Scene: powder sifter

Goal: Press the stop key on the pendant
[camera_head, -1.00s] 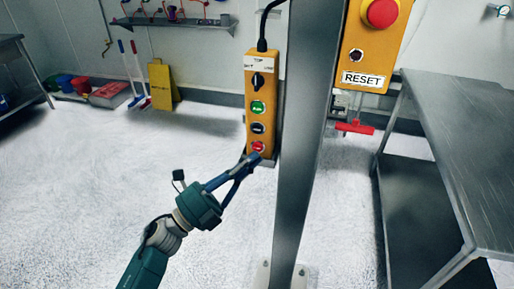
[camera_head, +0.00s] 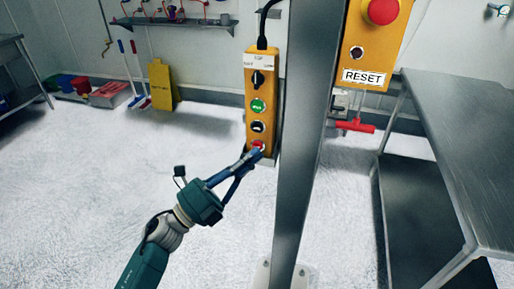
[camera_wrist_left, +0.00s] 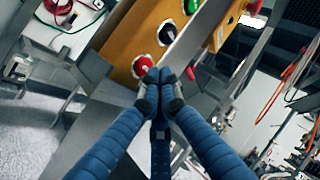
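The yellow pendant (camera_head: 259,88) hangs upright from a black cable against the steel post. It carries a black knob, a green key (camera_head: 257,106), a dark key and the red stop key (camera_head: 257,144) at the bottom. My left gripper (camera_head: 257,151) has its blue fingertips at the red key and partly covers it in the head view. In the left wrist view its fingertips (camera_wrist_left: 160,80) are together, with nothing between them. The red key (camera_wrist_left: 142,66) shows just beyond them, to the left. I cannot tell whether they touch it. My right gripper is not in view.
The steel post (camera_head: 301,150) stands right beside the pendant. A yellow box (camera_head: 372,45) with a RESET label and a red mushroom button is on the post's right. A steel table (camera_head: 465,140) stands at the right.

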